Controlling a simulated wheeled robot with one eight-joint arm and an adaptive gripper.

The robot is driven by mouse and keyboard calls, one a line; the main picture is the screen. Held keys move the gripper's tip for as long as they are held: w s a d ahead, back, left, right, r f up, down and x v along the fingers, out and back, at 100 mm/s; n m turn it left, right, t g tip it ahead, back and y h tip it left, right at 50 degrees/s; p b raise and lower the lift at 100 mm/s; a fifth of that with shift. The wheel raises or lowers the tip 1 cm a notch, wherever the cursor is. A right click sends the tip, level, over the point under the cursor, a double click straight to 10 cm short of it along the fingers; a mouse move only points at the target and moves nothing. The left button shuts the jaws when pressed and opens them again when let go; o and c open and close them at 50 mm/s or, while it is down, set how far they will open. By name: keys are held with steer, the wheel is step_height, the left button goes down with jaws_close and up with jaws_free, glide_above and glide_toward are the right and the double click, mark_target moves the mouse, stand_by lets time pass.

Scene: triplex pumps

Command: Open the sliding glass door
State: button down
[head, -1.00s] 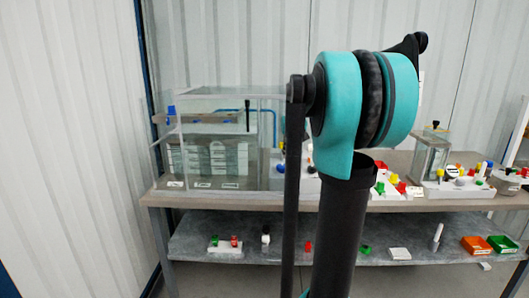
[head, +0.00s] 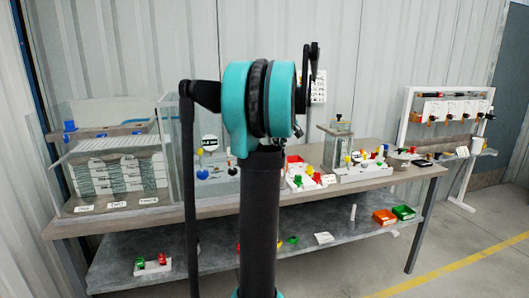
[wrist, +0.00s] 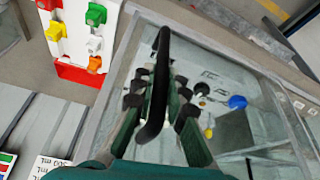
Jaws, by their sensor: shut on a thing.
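The clear glass cabinet (head: 164,140) stands at the left end of the bench in the head view, with stacked labelled blocks inside. The sliding glass door's black bar handle (wrist: 161,70) runs through the middle of the wrist view. My gripper (wrist: 157,98) is shut on this handle, with green fingers on both sides of it. The glass (wrist: 222,78) spreads below and right of the handle, with blue and yellow knobs seen through it. In the head view my arm hides part of the cabinet's right side, and the gripper does not show. I cannot tell how far the door stands open.
A lower shelf (head: 210,262) holds small parts and an orange bin (head: 384,217). A white stand (head: 440,125) is farther right. Floor is clear at front right.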

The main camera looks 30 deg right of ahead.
steer(key=shift+s+d, duration=0.15)
steer(key=shift+d, duration=0.4)
steer(key=c, duration=1.5)
jaws_free()
steer(key=shift+c, duration=0.2)
steer(key=v, duration=1.2)
